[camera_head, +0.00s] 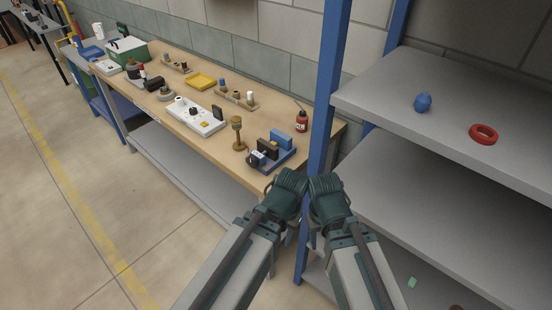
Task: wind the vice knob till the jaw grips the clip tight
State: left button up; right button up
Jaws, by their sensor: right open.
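A small blue vice (281,140) stands near the right end of the wooden workbench, with a dark block between its parts. A dark round knob with a pale face (255,159) is at its front left. I cannot make out the clip or whether the jaw touches it. My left gripper (286,181) is in front of the vice, low in the picture and apart from it; its fingers are too unclear to judge. My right gripper (325,182) is open, just right of the left one, near the blue post. Neither visibly holds anything.
A blue rack post (328,95) rises right of the vice, with grey shelves (440,95) beyond. A brown goblet-shaped stand (238,134) is left of the vice and a red bottle (301,121) behind it. A white board (198,118) and yellow tray (201,81) lie farther left.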

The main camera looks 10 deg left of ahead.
aim_at(253, 161)
jog(key=j+z, duration=0.15)
jog(key=z, duration=0.3)
jog(key=i+j+z, duration=0.1)
jog(key=z, duration=0.3)
jog(key=j+z, duration=0.3)
jog(key=z, duration=0.15)
jog(key=j+z, duration=0.2)
jog(key=z, duration=0.2)
jog(key=k+j+z, duration=0.1)
jog(key=j+z, duration=0.15)
jog(key=j, duration=0.25)
jog(key=k+j+z, duration=0.2)
jog(key=j, duration=0.25)
jog(key=k+j+z, duration=0.25)
jog(key=j, duration=0.2)
jog(key=k+j+z, duration=0.2)
jog(key=j, duration=0.25)
jog(key=k+j+z, duration=0.25)
jog(key=j, duration=0.15)
jog(key=k+j, duration=0.4)
jog(key=j, duration=0.15)
jog(key=k+j, duration=0.75)
jog(key=j, duration=0.3)
